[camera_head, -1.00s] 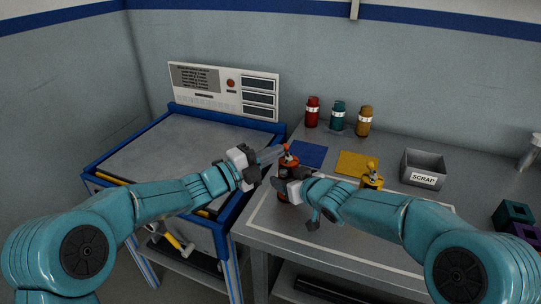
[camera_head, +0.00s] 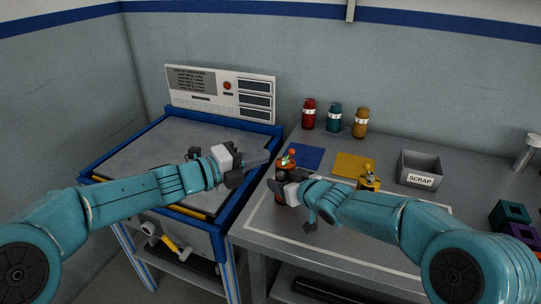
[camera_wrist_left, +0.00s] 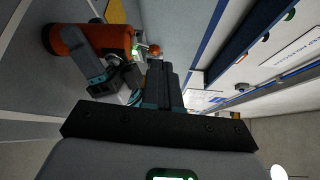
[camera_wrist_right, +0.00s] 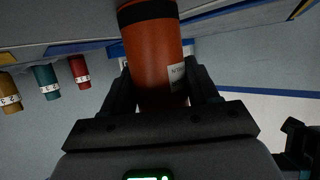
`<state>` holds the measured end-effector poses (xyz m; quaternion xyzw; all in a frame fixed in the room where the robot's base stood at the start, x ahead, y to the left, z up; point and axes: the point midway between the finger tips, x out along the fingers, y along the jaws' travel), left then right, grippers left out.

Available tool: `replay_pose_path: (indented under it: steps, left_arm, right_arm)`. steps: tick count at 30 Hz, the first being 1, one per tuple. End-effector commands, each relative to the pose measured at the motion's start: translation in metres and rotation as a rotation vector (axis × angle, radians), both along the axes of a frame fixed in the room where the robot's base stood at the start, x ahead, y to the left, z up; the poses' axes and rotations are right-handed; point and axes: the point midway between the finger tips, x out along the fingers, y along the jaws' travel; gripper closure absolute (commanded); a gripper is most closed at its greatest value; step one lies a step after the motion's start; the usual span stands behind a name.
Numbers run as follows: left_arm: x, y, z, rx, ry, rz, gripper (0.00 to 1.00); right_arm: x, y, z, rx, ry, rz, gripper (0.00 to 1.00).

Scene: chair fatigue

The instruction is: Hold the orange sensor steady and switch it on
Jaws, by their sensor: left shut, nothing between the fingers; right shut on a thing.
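The orange sensor (camera_head: 286,170) stands upright near the left edge of the grey table. A red-tipped lever and a small green light show at its top. My right gripper (camera_head: 284,186) is shut around its body. In the right wrist view the orange cylinder (camera_wrist_right: 153,58) sits between both fingers. My left gripper (camera_head: 262,159) is shut and empty, just left of the sensor's top and apart from it in the head view. In the left wrist view the sensor (camera_wrist_left: 80,40) lies left of the shut fingers (camera_wrist_left: 163,85), with green lit on its top.
A yellow device (camera_head: 369,181) stands right of the sensor, near a yellow mat (camera_head: 354,164) and a blue mat (camera_head: 306,157). A grey scrap bin (camera_head: 420,168) is farther right. Red, teal and amber bottles (camera_head: 334,118) stand behind. A blue-framed bench (camera_head: 150,160) is at left.

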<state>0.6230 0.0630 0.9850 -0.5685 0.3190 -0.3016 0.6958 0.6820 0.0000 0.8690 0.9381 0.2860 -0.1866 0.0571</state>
Motion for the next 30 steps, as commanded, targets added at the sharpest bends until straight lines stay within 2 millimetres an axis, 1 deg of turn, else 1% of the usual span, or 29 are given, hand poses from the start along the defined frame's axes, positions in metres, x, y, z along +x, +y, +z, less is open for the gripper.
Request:
replay_pose_path:
  steps: [1,6,9,12,18,28,29,30]
  left_arm:
    - [-0.008,0.011,0.004,-0.001,0.0,0.005,1.0]
    - [-0.032,0.04,0.012,-0.001,0.0,0.004,1.0]
    - [-0.043,0.052,0.016,-0.002,0.0,0.003,1.0]
    - [-0.05,0.061,0.018,-0.001,0.0,0.003,1.0]
    - [-0.056,0.067,0.02,-0.001,0.002,0.0,1.0]
    - [-0.056,0.066,0.02,-0.001,0.002,0.0,1.0]
    - [-0.056,0.066,0.02,-0.001,0.002,0.0,1.0]
    - [-0.056,0.066,0.02,-0.001,0.002,0.0,1.0]
  right_arm:
    - [0.0,0.0,0.0,0.0,0.0,0.0,0.75]
    - [0.0,0.0,0.0,0.0,0.0,0.0,0.75]
    - [0.0,0.0,0.0,0.0,0.0,0.0,0.75]
    - [0.0,0.0,0.0,0.0,0.0,0.0,0.75]
    - [0.0,0.0,0.0,0.0,0.0,0.0,0.75]
    - [0.0,0.0,0.0,0.0,0.0,0.0,0.75]
    - [0.0,0.0,0.0,0.0,0.0,0.0,0.31]
    - [0.0,0.0,0.0,0.0,0.0,0.0,0.18]
